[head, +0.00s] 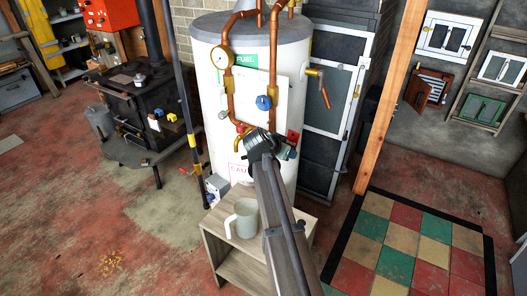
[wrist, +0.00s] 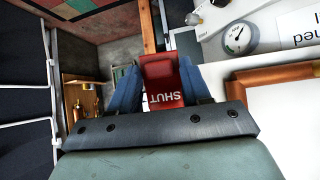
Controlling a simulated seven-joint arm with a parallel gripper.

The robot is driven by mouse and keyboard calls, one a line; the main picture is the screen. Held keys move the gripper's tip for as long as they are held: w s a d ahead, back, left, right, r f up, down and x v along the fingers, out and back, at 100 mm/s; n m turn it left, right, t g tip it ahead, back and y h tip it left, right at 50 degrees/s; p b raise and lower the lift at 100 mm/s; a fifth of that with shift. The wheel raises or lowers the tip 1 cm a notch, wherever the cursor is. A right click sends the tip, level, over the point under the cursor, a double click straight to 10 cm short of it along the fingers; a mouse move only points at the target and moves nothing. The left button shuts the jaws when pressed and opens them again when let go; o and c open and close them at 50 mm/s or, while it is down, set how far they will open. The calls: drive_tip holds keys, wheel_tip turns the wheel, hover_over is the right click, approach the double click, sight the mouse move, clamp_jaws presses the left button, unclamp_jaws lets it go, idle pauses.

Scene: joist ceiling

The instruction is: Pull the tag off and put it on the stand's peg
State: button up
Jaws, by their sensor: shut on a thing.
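In the wrist view, the red tag (wrist: 162,78) marked "SHUT" shows upside down between the blue fingers of my gripper (wrist: 162,80), which is shut on it. In the head view, my gripper (head: 285,152) is in front of the right side of the white tank, and the red tag (head: 293,136) shows at its tip. I cannot tell whether the tag is still fastened to anything. A small pale grey block (head: 217,187) sits by the tank's foot, near the wooden table; I cannot tell whether it is the stand, and I make out no peg.
The white tank (head: 210,120) carries copper pipes (head: 229,90), a gauge (head: 221,58) and a blue valve handle (head: 264,102). A striped pole (head: 187,125) and black stove (head: 145,100) are left; a wooden post (head: 392,95) is right.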

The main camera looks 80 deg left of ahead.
drive_tip(key=w+a+f+m+g+h, duration=0.1)
drive_tip(key=w+f+m+g+h, duration=0.15)
drive_tip(key=w+f, duration=0.7)
wheel_tip(320, 180, down, 6)
drive_tip(key=w+d+m+g+h, duration=0.1)
drive_tip(key=w+g+h, duration=0.1)
drive_tip(key=s+d+f+n+g+h, duration=0.1)
drive_tip(key=s+d+n+g+h, duration=0.1)
drive_tip(key=s, duration=0.5)
drive_tip(key=s+d+f+n+g+h, duration=0.1)
drive_tip(key=s+d+n+g+h, duration=0.1)
drive_tip(key=s, duration=0.5)
drive_tip(key=shift+s+d+f+n+g+h, duration=0.25)
drive_tip(key=shift+d+n+g+h, duration=0.25)
drive_tip(key=shift+g, duration=0.75)
drive_tip(key=shift+d, duration=0.15)
drive_tip(key=shift+f, duration=2.75)
